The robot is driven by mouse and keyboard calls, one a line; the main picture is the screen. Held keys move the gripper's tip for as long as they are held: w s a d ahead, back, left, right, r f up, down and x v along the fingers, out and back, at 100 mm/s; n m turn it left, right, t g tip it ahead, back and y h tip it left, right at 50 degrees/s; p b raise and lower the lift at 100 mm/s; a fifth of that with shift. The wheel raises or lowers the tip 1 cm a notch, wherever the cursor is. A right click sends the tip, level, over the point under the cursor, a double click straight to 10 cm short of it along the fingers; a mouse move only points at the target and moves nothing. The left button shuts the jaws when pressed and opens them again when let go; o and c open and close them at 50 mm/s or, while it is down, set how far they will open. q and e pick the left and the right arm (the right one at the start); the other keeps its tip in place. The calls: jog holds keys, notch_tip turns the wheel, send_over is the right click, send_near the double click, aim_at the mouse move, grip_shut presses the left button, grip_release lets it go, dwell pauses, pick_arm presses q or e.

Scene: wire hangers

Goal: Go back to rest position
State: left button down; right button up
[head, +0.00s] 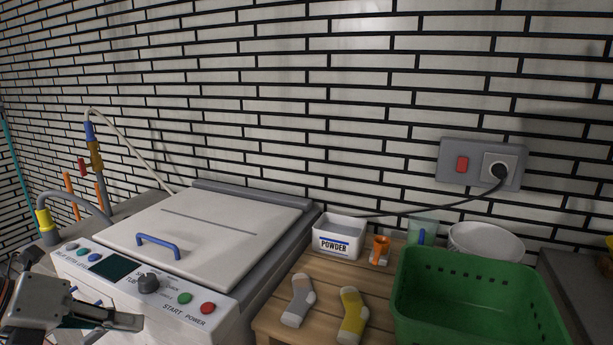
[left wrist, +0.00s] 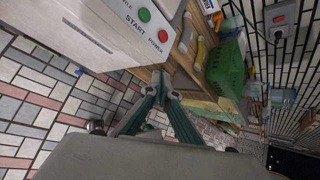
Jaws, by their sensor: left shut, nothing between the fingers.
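My left gripper (head: 128,322) is at the lower left of the head view, in front of the washing machine's control panel. It is shut and empty. In the left wrist view its fingers (left wrist: 168,92) meet at the tips, over the tiled floor and near the edge of the wooden table. My right gripper is not in view. The white washing machine (head: 200,228) has its lid closed, with a blue handle (head: 158,244) on top. Its panel has a dark knob, a green button (head: 185,298) and a red button (head: 208,308).
Hoses stand at left.

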pick_arm(q)
jog(key=d+n+h+p, duration=0.1)
jog(key=d+n+h, duration=0.2)
jog(key=d+h, duration=0.4)
jog(key=s+a+f+n+t+y+p, duration=0.15)
jog(key=f+n+t+y, duration=0.3)
jog(key=f+n, duration=0.65)
jog(key=s+a+f+n+t+y+p, duration=0.15)
jog(key=f+n+t+y, duration=0.35)
jog(key=f+n, duration=0.6)
jog(key=s+d+f+n+g+y+p, duration=0.1)
jog(key=s+d+f+n+g, duration=0.1)
jog(key=s+f, duration=0.4)
jog(key=s+d+f+n+g+y, duration=0.1)
jog(key=s+d+f+n+g, duration=0.2)
jog(key=s+d+f, duration=0.1)
notch_tip(320, 180, down, 3)
jog(key=shift+s+r+n+g+p, duration=0.15)
jog(key=shift+s+n+g+p, duration=0.25)
jog(key=shift+s, duration=0.45)
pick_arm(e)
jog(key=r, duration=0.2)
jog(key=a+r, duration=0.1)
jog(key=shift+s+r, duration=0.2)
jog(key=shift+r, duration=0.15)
